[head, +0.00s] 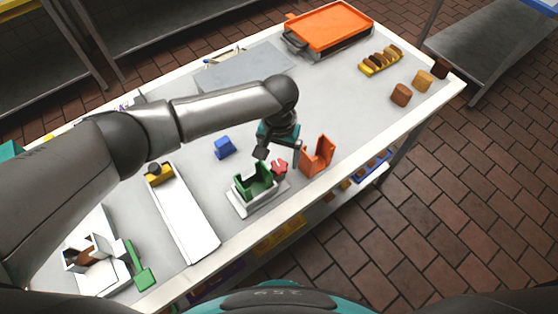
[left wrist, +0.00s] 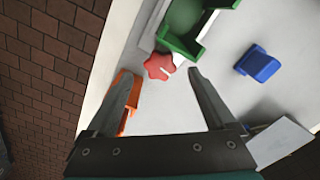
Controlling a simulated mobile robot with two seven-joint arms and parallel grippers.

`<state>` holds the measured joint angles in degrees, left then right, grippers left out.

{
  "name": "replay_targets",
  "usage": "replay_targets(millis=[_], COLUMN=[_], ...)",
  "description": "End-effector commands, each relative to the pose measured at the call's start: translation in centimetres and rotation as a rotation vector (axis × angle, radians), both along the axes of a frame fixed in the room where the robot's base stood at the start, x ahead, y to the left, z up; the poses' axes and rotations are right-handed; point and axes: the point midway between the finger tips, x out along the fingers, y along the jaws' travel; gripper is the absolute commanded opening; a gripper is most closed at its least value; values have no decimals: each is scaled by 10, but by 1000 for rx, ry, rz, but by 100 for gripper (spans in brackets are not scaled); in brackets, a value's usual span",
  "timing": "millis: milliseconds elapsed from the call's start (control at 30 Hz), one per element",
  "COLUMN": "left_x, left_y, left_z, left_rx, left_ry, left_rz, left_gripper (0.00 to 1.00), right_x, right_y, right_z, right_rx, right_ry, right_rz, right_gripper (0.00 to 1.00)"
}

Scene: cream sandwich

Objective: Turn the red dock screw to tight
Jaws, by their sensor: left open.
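The red dock screw (head: 279,166) is a small lobed knob at the right end of the white dock (head: 243,208), beside the green holder (head: 240,187) on it. My left gripper (head: 281,156) is open just above and behind the screw, pointing down. In the left wrist view the red screw (left wrist: 160,66) lies ahead of the two spread fingertips (left wrist: 165,78), close to the gap between them, and nothing is held. The green holder (left wrist: 185,43) is beyond it. My right gripper is not seen.
An orange bracket (head: 318,156) stands close to the right of the gripper; it is by the left finger in the wrist view. A blue block (head: 225,148) sits behind left. A white tray (head: 186,215) lies left.

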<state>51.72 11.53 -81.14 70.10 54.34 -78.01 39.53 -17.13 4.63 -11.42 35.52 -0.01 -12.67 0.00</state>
Motion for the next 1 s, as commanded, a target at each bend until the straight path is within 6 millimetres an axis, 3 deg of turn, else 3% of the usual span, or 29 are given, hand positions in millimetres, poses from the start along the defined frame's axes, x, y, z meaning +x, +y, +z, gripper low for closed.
replay_targets(millis=[200,600,1000], left_x=[0,0,0], left_y=[0,0,0], left_z=[-25,-30,-29], left_rx=[-1,0,0], left_ry=[0,0,0], left_rz=[0,-1,0], left_gripper=[88,88,44], right_x=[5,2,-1], right_y=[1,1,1], right_z=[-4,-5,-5], right_rx=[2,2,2], right_ry=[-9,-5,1], right_rz=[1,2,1], right_gripper=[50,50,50])
